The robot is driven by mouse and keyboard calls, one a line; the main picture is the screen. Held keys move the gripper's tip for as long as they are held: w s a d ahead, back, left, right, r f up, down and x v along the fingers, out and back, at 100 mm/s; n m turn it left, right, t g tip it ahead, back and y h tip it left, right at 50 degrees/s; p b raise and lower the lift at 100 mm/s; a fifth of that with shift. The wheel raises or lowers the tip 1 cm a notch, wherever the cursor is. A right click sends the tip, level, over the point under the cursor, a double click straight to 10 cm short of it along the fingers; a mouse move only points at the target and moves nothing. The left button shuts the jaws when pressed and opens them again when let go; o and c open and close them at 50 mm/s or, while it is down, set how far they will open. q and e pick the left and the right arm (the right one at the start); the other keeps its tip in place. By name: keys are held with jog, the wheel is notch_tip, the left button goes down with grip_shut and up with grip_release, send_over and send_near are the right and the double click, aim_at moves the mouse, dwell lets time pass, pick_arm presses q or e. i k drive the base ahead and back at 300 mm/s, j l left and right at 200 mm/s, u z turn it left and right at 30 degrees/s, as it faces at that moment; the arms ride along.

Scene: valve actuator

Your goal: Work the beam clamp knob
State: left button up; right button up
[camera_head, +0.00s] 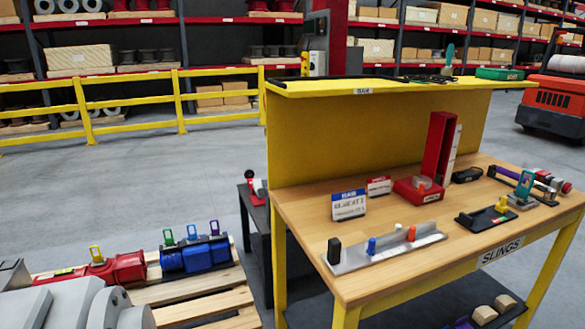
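I cannot tell for sure which item is the beam clamp, and no knob on it can be picked out. A small teal clamp-like piece (523,188) stands at the right of the wooden bench top. A red device (418,190) with an orange-tipped part sits near the middle of the bench, in front of a tall red upright (439,148). A small red item with a dark round top (254,187) sits on the dark side table left of the bench. Grey rounded links of my own arm show at the lower left. Neither gripper is in view.
The yellow-framed bench (300,262) bears a grey rail (385,250) with black, blue and orange pegs, sign cards (348,204) and a black tray (484,218). A pallet (195,300) with red and blue devices stands left. A yellow guardrail (130,83) runs behind. Floor between is clear.

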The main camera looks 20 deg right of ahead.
aim_at(566, 188)
jog(key=k+l, duration=0.1)
jog(key=l, duration=0.95)
jog(key=l+z, duration=0.1)
jog(key=l, duration=0.45)
jog(key=i+l, duration=0.15)
jog(key=l, duration=0.35)
jog(key=l+z, duration=0.3)
jog(key=l, duration=0.25)
jog(key=i+l+z, duration=0.15)
jog(key=l+z, duration=0.2)
jog(key=l, duration=0.15)
